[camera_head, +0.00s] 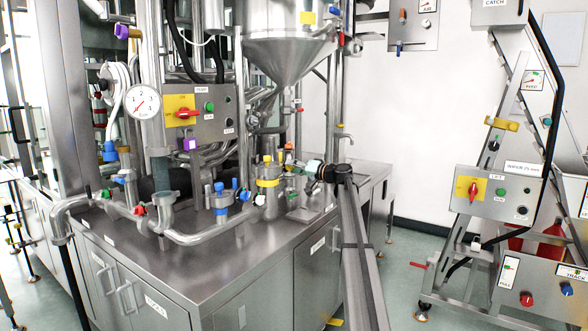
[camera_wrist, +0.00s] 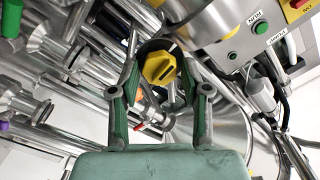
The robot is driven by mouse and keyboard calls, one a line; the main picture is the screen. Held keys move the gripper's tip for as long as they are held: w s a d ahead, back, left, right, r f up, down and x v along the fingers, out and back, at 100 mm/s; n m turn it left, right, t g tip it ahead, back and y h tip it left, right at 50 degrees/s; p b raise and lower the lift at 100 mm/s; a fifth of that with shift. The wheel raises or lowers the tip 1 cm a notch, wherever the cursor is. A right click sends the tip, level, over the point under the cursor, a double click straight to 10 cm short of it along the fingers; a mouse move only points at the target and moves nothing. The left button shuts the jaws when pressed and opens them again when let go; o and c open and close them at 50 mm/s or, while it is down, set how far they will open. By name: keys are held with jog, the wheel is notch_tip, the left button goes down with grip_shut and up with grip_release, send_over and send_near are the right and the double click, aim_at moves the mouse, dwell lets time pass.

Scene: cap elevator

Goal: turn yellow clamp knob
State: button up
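In the wrist view a yellow knob (camera_wrist: 160,68) with a raised grip bar sits between the two fingers of my gripper (camera_wrist: 162,55). The fingers stand apart, with a gap visible on each side of the knob. In the head view my gripper (camera_head: 292,170) is above the steel bench, reaching left beside the valve cluster. A small yellow knob (camera_head: 267,158) shows there on a fitting with a yellow band (camera_head: 268,183). I cannot tell surely that this is the same knob.
Pipes with blue, red and green knobs crowd the steel bench (camera_head: 180,265) to the left. A control panel (camera_head: 203,113) and a funnel (camera_head: 285,60) stand behind. The elevator frame (camera_head: 490,190) with a yellow clamp (camera_head: 501,124) is apart at the right. Floor between is free.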

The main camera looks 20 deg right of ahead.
jog(key=v, duration=1.2)
